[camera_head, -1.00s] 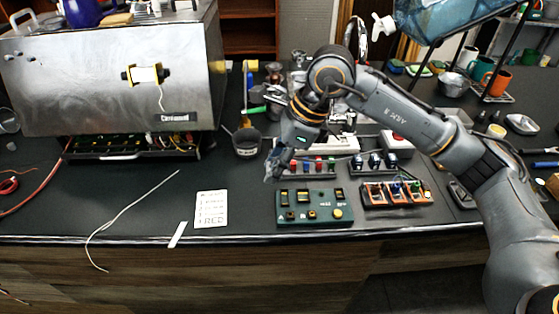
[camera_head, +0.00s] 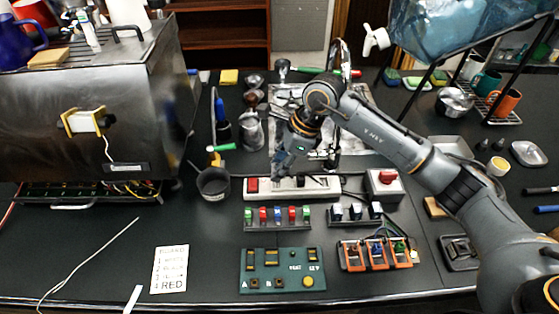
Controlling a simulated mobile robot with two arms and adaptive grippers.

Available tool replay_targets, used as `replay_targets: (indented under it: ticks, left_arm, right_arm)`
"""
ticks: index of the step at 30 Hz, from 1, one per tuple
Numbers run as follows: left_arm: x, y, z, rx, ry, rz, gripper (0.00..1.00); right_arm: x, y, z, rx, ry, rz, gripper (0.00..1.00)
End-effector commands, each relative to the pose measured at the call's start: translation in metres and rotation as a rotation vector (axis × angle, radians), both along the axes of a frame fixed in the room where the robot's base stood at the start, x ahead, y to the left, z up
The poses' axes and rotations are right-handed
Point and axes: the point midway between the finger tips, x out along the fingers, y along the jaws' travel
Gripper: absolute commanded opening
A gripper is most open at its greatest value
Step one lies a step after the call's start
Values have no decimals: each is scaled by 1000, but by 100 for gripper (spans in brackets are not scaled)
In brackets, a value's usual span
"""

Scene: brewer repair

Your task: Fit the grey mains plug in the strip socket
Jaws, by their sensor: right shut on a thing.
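The white strip socket (camera_head: 323,187) lies across the middle of the bench, with a red switch (camera_head: 251,185) at its left end. My right gripper (camera_head: 282,169) points down at the left half of the strip. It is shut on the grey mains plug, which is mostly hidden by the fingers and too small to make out. The fingertips overlap the strip's back edge in this view. I cannot tell whether the plug touches a socket. My left gripper is not in view.
In front of the strip are a row of coloured terminals (camera_head: 277,216), a green panel (camera_head: 282,283) and an orange-framed block (camera_head: 377,255). A red-knobbed box (camera_head: 384,185) stands right of the strip. A dark cup (camera_head: 213,184) stands left. The metal brewer (camera_head: 130,90) fills the left.

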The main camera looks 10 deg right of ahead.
Motion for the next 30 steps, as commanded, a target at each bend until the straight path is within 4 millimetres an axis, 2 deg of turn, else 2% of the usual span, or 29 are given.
replay_targets:
  ticks: [6,15,30]
  left_arm:
    - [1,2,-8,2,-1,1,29]
    - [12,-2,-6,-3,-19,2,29]
    - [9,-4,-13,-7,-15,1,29]
  right_arm:
    - [0,0,-21,1,1,-1,0]
    - [0,0,-19,1,-1,-1,0]
    - [-1,0,-21,0,0,0,0]
